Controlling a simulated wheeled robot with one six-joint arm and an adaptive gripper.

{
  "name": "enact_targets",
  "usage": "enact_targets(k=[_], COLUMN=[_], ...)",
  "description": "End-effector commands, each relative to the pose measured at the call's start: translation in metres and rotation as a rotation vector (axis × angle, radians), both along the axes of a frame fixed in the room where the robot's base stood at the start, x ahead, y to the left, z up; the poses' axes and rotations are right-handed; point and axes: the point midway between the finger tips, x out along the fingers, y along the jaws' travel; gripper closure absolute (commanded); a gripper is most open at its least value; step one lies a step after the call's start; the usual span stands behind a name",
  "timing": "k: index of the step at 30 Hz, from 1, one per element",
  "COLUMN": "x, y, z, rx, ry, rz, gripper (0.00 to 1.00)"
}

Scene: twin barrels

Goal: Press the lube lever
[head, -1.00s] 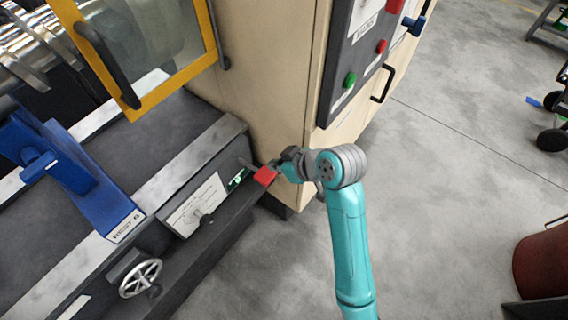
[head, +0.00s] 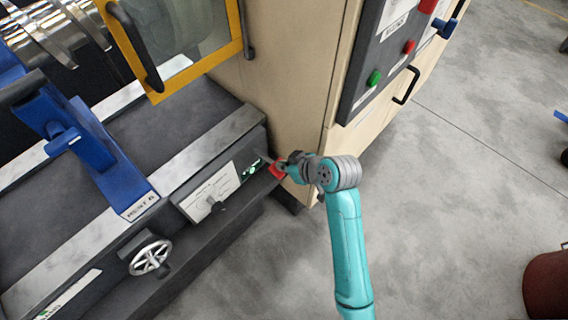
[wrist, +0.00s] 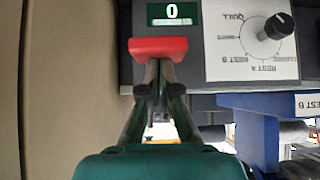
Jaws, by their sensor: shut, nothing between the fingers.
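The lube lever is a thin rod with a red handle (head: 277,173), sticking out from the dark panel at the end of the machine bed. In the wrist view the red handle (wrist: 158,47) lies flat across, just beyond my fingertips. My gripper (head: 285,166) is shut and empty. Its fingertips (wrist: 159,72) are at the handle's near edge and appear to touch it, though the exact contact is hard to tell. In the head view the gripper covers part of the handle. A green display (wrist: 171,13) beside the lever reads 0.
A white plate with a black selector knob (wrist: 279,26) is beside the display. A handwheel (head: 150,257), a blue rest (head: 90,150) and a yellow-framed door (head: 180,50) are on the machine. A cabinet (head: 295,85) with buttons stands behind.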

Motion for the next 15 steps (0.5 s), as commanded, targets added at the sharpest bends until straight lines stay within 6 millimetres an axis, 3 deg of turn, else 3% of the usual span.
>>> enact_targets(k=[11,15], x=[-0.006,-0.007], y=[-0.007,-0.008], z=[-0.029,-0.049], rx=[0.151,0.170], ry=[-0.111,-0.128], rz=[-0.002,-0.002], gripper=[1.00,1.00])
